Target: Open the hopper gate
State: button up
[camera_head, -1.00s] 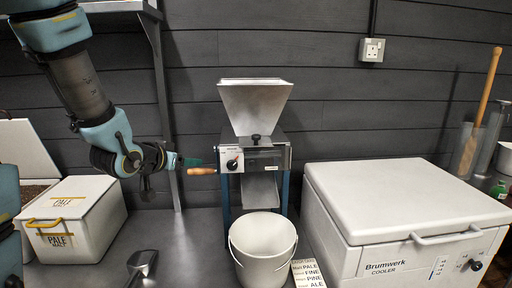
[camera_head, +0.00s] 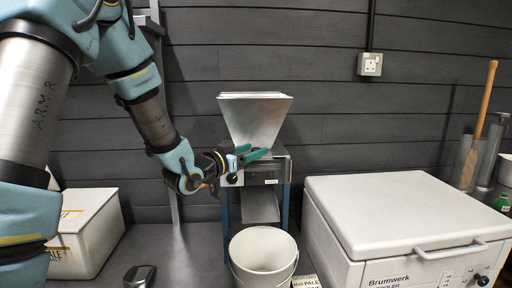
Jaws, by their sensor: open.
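The pale metal hopper (camera_head: 256,118) stands on top of the mill, tapering down to the mill body (camera_head: 272,168). My gripper (camera_head: 256,152) is open, with its green fingers at the foot of the hopper, in front of the mill's top edge. The small black knob at the hopper's foot is hidden behind the fingers. I cannot tell whether the fingers touch it or whether the gate is open. A black dial (camera_head: 232,178) shows on the mill's front just below my gripper. The wooden crank handle is mostly hidden behind my wrist.
A white bucket (camera_head: 262,231) stands below the mill's chute (camera_head: 260,206). A large white cooler (camera_head: 400,210) fills the right side. A white malt box (camera_head: 88,215) is at the left, and a metal scoop (camera_head: 139,275) lies on the counter. A card with text is at the bucket's right.

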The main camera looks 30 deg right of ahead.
jog(key=shift+x, duration=1)
grip_shut()
dwell(0.8)
